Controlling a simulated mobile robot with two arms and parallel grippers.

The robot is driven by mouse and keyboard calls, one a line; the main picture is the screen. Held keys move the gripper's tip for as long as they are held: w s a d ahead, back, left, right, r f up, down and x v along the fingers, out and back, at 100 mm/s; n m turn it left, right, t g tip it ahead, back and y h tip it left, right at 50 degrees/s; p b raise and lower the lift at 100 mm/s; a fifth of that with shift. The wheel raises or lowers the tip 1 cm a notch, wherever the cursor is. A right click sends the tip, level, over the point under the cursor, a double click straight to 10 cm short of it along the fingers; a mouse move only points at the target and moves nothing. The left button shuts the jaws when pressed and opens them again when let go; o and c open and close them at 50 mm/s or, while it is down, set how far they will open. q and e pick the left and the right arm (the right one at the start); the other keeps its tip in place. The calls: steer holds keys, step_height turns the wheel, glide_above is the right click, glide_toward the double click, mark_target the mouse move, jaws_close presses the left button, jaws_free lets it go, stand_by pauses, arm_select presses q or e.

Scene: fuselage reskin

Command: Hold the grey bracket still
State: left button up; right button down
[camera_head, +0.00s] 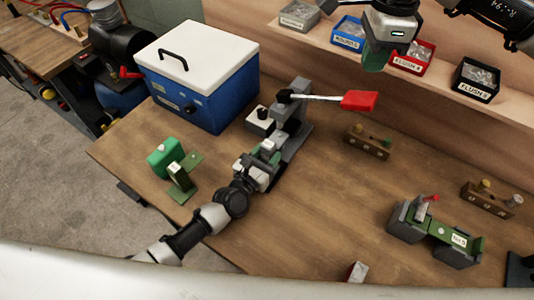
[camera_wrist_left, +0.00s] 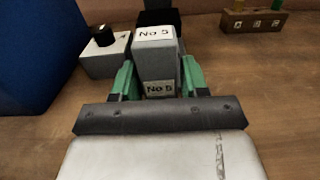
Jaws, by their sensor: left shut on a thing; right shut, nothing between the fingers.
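The grey bracket (camera_wrist_left: 156,66) stands between the green fingers of my left gripper (camera_wrist_left: 160,82) in the left wrist view, with "No 5" labels on its top and front. In the head view my left gripper (camera_head: 264,158) is shut on the bracket at the near end of a grey lever device (camera_head: 293,125) on the bench. The gripper largely hides the bracket there. My right gripper (camera_head: 374,62) is up by the shelf, its green fingers shut with nothing seen between them.
A blue cooler (camera_head: 205,97) with a white lid stands left of the lever device. A red-handled lever (camera_head: 358,100) sticks out to the right. A green tool (camera_head: 170,160) lies at left, a green-and-grey fixture (camera_head: 436,234) at right. Labelled bins line the shelf. The bench centre is clear.

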arm_select(q)
steer(key=o, duration=1.3)
steer(key=shift+c, duration=0.2)
steer(key=v, duration=1.2)
steer(key=shift+f, duration=0.1)
